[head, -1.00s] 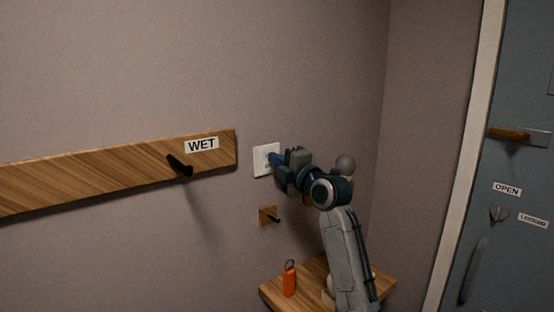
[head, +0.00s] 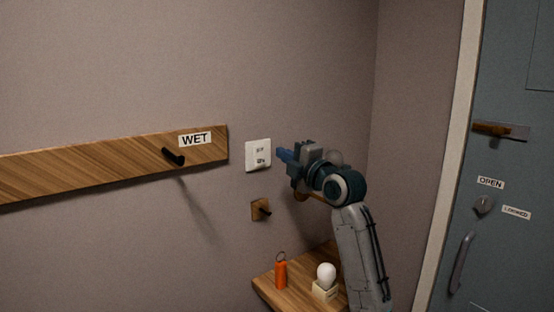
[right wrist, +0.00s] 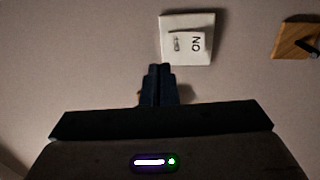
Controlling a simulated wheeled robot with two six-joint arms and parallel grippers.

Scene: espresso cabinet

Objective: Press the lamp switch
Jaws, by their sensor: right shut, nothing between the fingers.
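The lamp switch (head: 258,156) is a white square plate on the wall, right of the wooden rail. In the right wrist view the shut fingertips (right wrist: 159,70) lie just below the plate in the picture. My left gripper is not in view.
A wooden rail (head: 95,174) with a black peg and WET label runs left. A small hook block (head: 260,209) is below the switch. A shelf (head: 285,299) holds an orange tagged item (head: 281,274) and a bulb (head: 326,275). A blue-grey door (head: 510,100) stands right.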

